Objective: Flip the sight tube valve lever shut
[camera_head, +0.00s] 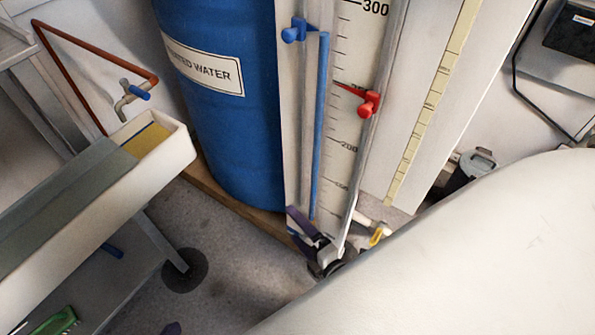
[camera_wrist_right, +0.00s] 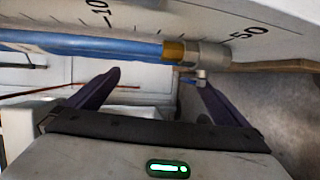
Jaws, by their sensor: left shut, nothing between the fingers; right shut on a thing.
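The sight tube (camera_head: 320,125) holds blue liquid and runs down a white scale panel. Its lower end shows in the right wrist view as a brass collar (camera_wrist_right: 174,51) and a grey fitting (camera_wrist_right: 208,56) with a short stub below. I cannot clearly make out the valve lever; a small blue bit shows near the stub. My right gripper (camera_head: 303,230) is at the foot of the panel. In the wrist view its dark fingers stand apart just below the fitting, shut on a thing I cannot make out.
A blue water drum (camera_head: 225,115) stands left of the panel. A red pointer (camera_head: 369,103) and a blue clip (camera_head: 294,31) sit on the panel. A white trough (camera_head: 165,165) is left. My white arm covers the lower right.

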